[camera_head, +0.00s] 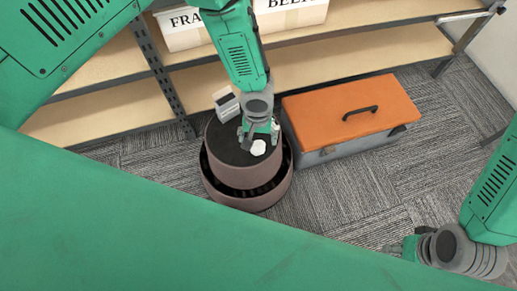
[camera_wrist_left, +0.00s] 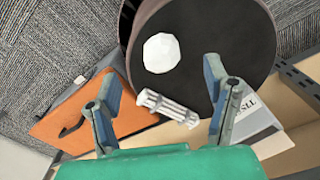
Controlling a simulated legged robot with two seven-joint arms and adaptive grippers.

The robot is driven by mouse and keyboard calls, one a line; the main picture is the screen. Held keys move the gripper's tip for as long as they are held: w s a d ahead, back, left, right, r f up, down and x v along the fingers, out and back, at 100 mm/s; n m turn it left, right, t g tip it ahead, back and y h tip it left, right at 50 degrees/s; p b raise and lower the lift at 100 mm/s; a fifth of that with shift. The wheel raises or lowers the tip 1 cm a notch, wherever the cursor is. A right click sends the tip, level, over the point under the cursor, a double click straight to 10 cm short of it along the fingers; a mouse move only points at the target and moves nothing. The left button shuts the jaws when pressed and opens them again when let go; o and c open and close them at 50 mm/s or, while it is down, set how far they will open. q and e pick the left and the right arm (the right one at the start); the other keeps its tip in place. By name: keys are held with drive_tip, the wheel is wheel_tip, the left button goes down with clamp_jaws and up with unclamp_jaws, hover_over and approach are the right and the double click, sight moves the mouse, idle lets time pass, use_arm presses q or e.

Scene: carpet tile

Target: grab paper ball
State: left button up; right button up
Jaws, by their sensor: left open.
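The paper ball (camera_head: 258,148) is white and lumpy. It rests on the dark round top (camera_head: 222,140) of a brown two-tier stool, and it also shows in the left wrist view (camera_wrist_left: 161,53). My left gripper (camera_head: 258,131) is above the stool top, just behind the ball in the head view. In the left wrist view its two fingers (camera_wrist_left: 160,72) are wide apart, and the ball lies beyond their tips, between their lines. Nothing is held. My right gripper (camera_head: 408,248) is low at the right, partly hidden, its fingers unclear.
An orange-lidded grey toolbox (camera_head: 330,110) stands right of the stool. A small white box (camera_head: 226,104) is at the stool's back left. A white ribbed object (camera_wrist_left: 168,107) shows between the fingers in the wrist view. Shelving (camera_head: 350,58) runs behind; carpet (camera_head: 360,195) is clear in front.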

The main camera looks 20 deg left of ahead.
sight(258, 144)
use_arm(q)
drive_tip(key=shift+a+f, duration=0.1)
drive_tip(key=shift+f, duration=0.8)
drive_tip(key=f+b, duration=0.2)
drive_tip(key=f, duration=0.1)
drive_tip(key=f+b, duration=0.1)
drive_tip(key=f, duration=0.1)
drive_tip(key=shift+w+f, duration=0.1)
drive_tip(key=shift+w, duration=0.15)
drive_tip(key=c, duration=0.9)
